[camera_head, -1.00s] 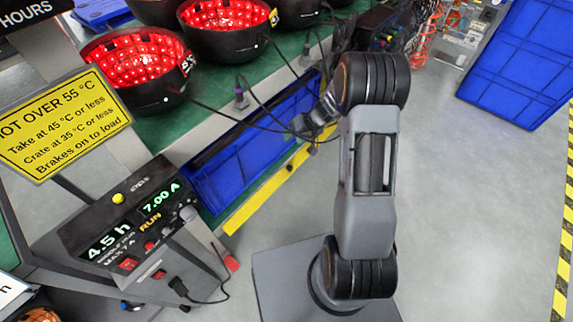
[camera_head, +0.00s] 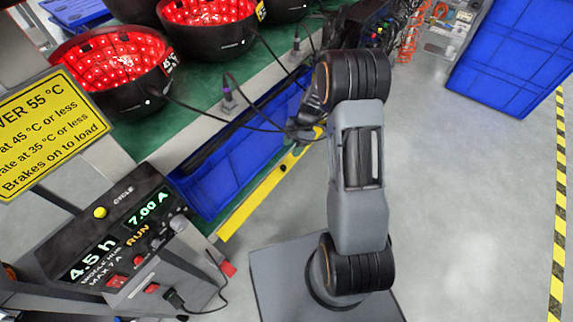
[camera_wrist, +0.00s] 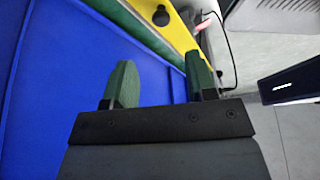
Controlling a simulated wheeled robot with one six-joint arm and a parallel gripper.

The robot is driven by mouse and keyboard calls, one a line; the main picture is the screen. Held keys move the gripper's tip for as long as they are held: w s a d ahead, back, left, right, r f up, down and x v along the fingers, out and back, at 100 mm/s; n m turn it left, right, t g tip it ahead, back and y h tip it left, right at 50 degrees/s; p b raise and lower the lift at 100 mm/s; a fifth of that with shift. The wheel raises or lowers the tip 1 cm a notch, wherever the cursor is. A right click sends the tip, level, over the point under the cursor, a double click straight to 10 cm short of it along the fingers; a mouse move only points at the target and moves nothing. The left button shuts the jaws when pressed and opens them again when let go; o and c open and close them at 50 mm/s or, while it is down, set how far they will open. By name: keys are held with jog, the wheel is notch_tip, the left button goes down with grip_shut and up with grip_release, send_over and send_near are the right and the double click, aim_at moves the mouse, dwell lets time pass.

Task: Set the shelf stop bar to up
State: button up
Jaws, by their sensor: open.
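The shelf stop bar is the long yellow bar (camera_head: 262,196) along the front edge of the rack's lower shelf, in front of the blue crates. In the wrist view the yellow bar (camera_wrist: 172,22) runs across the top, with a round black knob or hole on it. My gripper (camera_head: 303,133) is over the far part of the bar in the head view, small and partly hidden by my arm. In the wrist view its two green fingers (camera_wrist: 161,82) are apart with nothing held between them; the bar lies beyond the fingertips. Contact cannot be told.
Blue crates (camera_head: 222,165) fill the lower shelf behind the bar. Glowing red bowl-shaped units (camera_head: 112,72) with cables stand on the green shelf above. A control box (camera_head: 118,240) sits at the near left. Grey floor (camera_head: 450,190) is clear at right, beside a large blue crate (camera_head: 515,50).

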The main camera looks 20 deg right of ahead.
aim_at(283, 167)
jog(key=b+x, duration=0.2)
jog(key=x, duration=0.7)
jog(key=shift+a+f, duration=0.1)
jog(key=shift+f, duration=0.05)
